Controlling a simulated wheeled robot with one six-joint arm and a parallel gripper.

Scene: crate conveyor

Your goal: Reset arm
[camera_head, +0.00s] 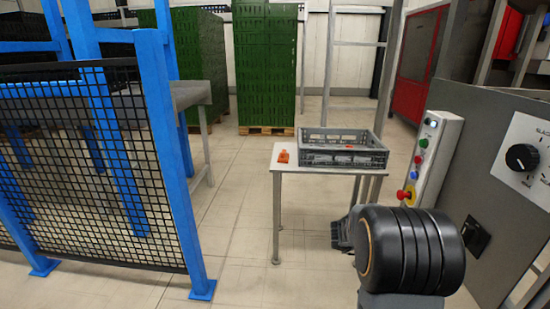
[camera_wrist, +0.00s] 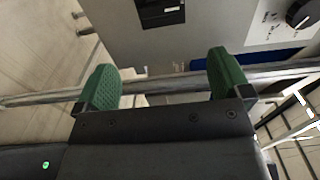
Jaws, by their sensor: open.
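My gripper (camera_wrist: 165,75) shows in the wrist view with its two green fingers wide apart and nothing between them. It is in front of a grey machine cabinet (camera_wrist: 225,22), with a metal rail (camera_wrist: 165,86) crossing behind the fingers. In the head view my black arm is folded at the lower right, beside the same cabinet (camera_head: 490,165). The fingers cannot be made out there.
A small table (camera_head: 277,163) holds a grey crate (camera_head: 345,158) and an orange object (camera_head: 283,157). A control box (camera_head: 432,160) with buttons stands right. A blue-framed mesh fence (camera_head: 85,165) is left. Green crate stacks (camera_head: 265,65) stand behind. Floor between fence and table is clear.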

